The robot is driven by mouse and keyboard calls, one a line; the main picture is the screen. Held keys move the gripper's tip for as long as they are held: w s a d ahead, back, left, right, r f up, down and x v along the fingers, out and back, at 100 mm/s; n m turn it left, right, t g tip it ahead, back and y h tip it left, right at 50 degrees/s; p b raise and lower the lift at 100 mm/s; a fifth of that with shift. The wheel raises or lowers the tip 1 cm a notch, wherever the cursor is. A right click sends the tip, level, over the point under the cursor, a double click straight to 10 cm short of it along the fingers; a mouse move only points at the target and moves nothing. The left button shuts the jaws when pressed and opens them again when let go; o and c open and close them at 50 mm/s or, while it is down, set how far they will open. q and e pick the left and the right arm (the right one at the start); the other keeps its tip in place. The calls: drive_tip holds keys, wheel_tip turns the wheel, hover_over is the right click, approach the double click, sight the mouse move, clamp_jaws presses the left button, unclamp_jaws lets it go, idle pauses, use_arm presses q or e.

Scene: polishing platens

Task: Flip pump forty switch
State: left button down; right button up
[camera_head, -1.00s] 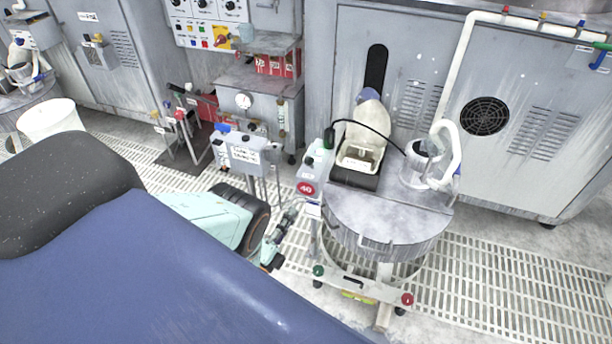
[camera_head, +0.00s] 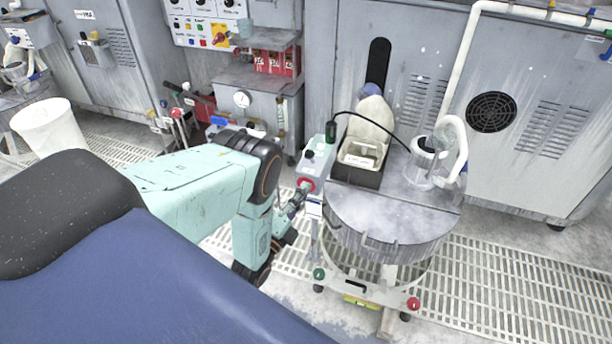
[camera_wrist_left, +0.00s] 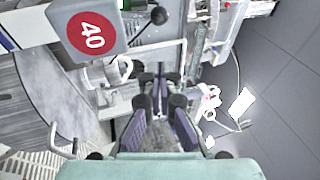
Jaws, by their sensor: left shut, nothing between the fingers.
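The pump forty control box is a small grey-green box (camera_head: 319,158) with a red round label, beside the round metal tank (camera_head: 390,212). In the left wrist view the box (camera_wrist_left: 72,12) shows close up at the upper left, its red label reading 40 (camera_wrist_left: 91,35). A thin lever with a black ball tip (camera_wrist_left: 158,15) sticks out from its side. My left gripper (camera_head: 303,192) is at the lower front of the box in the head view. In the left wrist view the gripper (camera_wrist_left: 160,80) is shut and empty, with the ball tip beyond its fingertips. Contact cannot be told. My right gripper is out of view.
A tray-like container (camera_head: 362,155) and a white hose fitting (camera_head: 452,145) sit on the tank top. A black cable (camera_head: 365,120) arcs above. A grey cabinet (camera_head: 270,105) stands behind. Grated floor (camera_head: 490,270) is clear to the right.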

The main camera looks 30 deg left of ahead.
sight(311, 157)
use_arm(q)
drive_tip(key=w+b, duration=0.1)
drive_tip(key=w+a+r+b, duration=0.1)
drive_tip(key=w, duration=0.1)
drive_tip(key=w+b, duration=0.1)
drive_tip(key=w, duration=0.1)
drive_tip(key=shift+a+r+b, duration=0.25)
drive_tip(key=shift+a+b, duration=0.15)
drive_tip(key=shift+w+a+r, duration=0.25)
drive_tip(key=shift+w+a, duration=0.25)
drive_tip(key=shift+w, duration=0.05)
